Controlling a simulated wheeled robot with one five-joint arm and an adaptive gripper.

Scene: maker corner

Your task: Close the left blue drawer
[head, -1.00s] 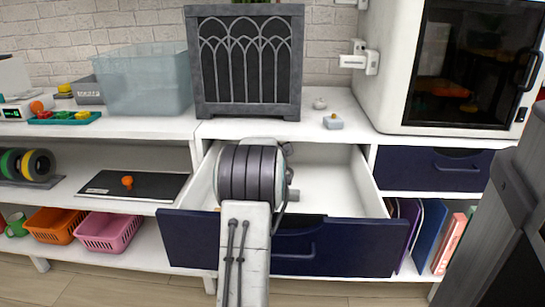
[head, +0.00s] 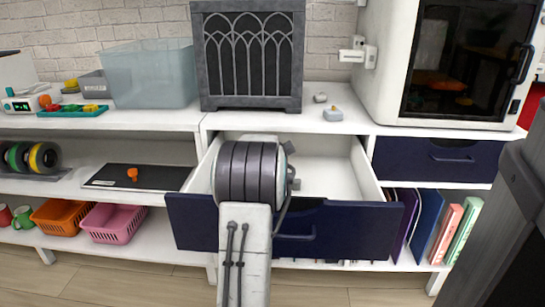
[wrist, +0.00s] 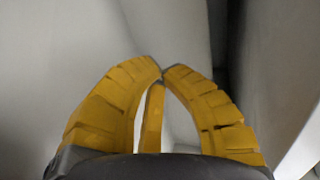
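The left blue drawer (head: 350,232) stands pulled out under the white cabinet top, with its pale inside showing. A dark handle (head: 296,236) is on its front. My arm reaches over the drawer front, and my wrist hides part of the front and inside. In the wrist view my gripper (wrist: 162,72) has yellow fingers whose tips come together, with nothing visible between them. Pale walls surround it closely. In the head view the fingers are hidden behind my wrist, so I cannot tell whether they touch the drawer.
The right blue drawer (head: 438,160) is shut, below a white enclosed machine (head: 383,70). A grey arched panel box (head: 250,55) and a clear bin (head: 152,75) stand on top. Folders (head: 424,222) stand beneath the right drawer. A pink basket (head: 112,222) is on the lower left shelf.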

